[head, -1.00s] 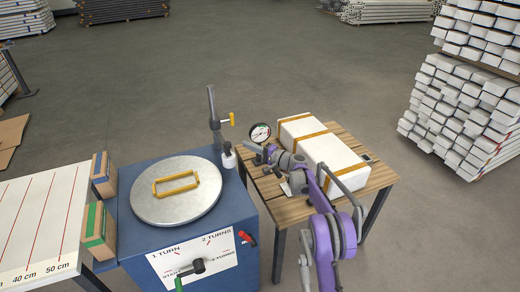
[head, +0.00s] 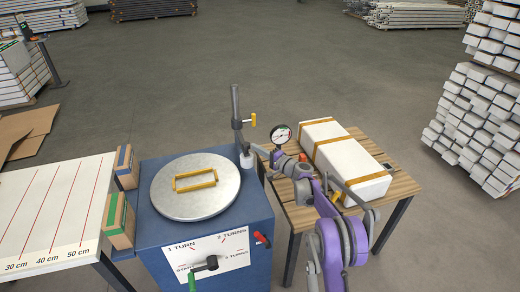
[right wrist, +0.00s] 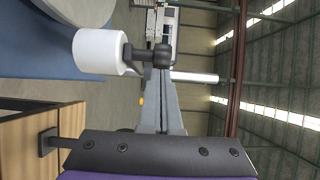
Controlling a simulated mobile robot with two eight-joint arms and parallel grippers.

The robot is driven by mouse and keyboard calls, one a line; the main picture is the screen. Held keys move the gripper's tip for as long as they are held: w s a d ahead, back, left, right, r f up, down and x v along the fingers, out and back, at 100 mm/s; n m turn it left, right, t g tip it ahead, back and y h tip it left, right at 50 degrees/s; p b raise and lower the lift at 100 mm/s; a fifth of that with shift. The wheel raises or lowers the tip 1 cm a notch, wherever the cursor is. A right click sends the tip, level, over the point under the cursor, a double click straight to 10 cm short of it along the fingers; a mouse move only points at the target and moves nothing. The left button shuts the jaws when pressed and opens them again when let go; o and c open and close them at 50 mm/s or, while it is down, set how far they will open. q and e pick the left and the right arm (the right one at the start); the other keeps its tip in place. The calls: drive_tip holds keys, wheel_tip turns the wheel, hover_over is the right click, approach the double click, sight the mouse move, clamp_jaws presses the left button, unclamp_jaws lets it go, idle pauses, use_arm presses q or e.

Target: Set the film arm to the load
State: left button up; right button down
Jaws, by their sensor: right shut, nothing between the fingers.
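The film arm is a grey upright post (head: 235,104) at the back right corner of the blue machine, with a yellow handle (head: 252,119) and a small white roll (head: 246,160) low beside it. In the right wrist view the white roll (right wrist: 99,51) sits on a dark bracket. A round grey turntable (head: 180,207) carries a yellow rectangular frame (head: 194,180). My right gripper (head: 258,149) is shut and empty, just right of the roll; contact cannot be told. Its fingers (right wrist: 163,75) point toward the bracket in the wrist view. My left gripper is out of view.
A slatted table (head: 401,184) on the right bears a strapped white package (head: 325,134) and a dial gauge (head: 281,134). A ruled table (head: 45,215) stands left.

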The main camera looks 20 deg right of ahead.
use_arm(q)
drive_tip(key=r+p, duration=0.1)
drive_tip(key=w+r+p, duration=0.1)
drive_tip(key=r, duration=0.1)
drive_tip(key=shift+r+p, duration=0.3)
drive_tip(key=shift+p, duration=0.1)
use_arm(e)
drive_tip(key=w+a+m+t+h, duration=0.1)
drive_tip(key=w+a+m+h, duration=0.1)
drive_tip(key=a, duration=1.2)
drive_tip(key=shift+r+t+h, duration=0.15)
drive_tip(key=shift+t+h, duration=0.25)
drive_tip(key=shift+h, duration=0.3)
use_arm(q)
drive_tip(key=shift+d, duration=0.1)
use_arm(e)
drive_tip(key=shift+s, duration=0.1)
